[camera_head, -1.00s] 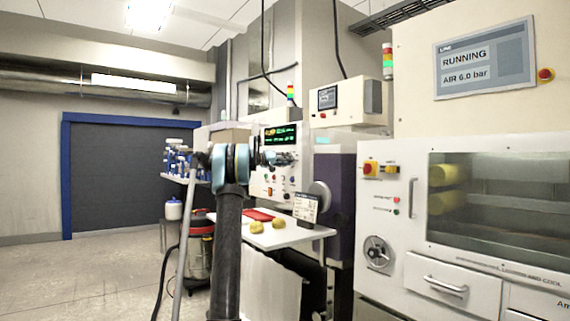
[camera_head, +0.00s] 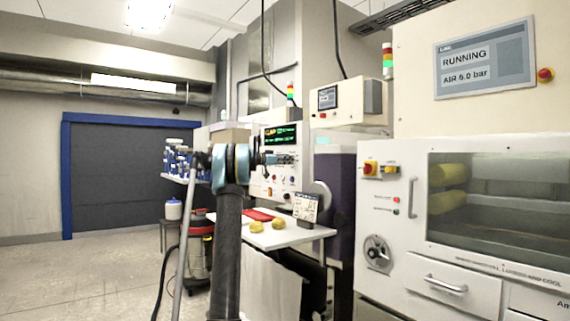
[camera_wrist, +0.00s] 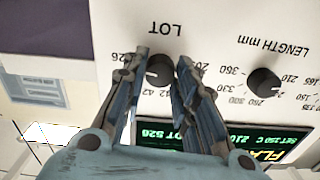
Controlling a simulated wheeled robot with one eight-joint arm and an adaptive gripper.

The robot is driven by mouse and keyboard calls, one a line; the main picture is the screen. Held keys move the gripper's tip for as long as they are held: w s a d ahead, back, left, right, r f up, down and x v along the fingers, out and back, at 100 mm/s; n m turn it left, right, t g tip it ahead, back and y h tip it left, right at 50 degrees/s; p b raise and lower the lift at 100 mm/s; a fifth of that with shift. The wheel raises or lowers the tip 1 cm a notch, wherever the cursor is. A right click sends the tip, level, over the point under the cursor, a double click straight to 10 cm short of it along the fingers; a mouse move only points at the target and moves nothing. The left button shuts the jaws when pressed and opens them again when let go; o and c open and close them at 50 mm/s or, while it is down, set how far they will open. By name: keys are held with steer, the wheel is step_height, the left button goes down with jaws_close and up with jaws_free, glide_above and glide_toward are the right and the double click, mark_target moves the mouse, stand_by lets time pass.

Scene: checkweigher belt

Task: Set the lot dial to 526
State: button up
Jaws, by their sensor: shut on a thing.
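The lot dial (camera_wrist: 159,71) is a dark round knob under the upside-down word LOT in the wrist view. My gripper (camera_wrist: 162,62) has one finger on each side of it and is shut on it. The fingers cover parts of the printed scale around the dial. The green-lit display (camera_wrist: 175,133) below shows a lot number that appears to read 526, upside down and partly behind my gripper. In the head view the display (camera_head: 280,134) is small, and my gripper (camera_head: 284,160) is at the panel, hiding the dial.
A second knob, the length dial (camera_wrist: 264,81), sits close to the right of my fingers in the wrist view. In the head view, a white table (camera_head: 290,237) with yellow items juts out below the panel. A large cabinet (camera_head: 470,160) stands at the right.

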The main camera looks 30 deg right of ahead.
steer(key=shift+w+f+m, duration=0.1)
steer(key=shift+m, duration=0.2)
stand_by(0.4)
steer(key=o, duration=1.1)
steer(key=a, duration=1.2)
steer(key=shift+s, duration=0.4)
steer(key=shift+f, duration=0.1)
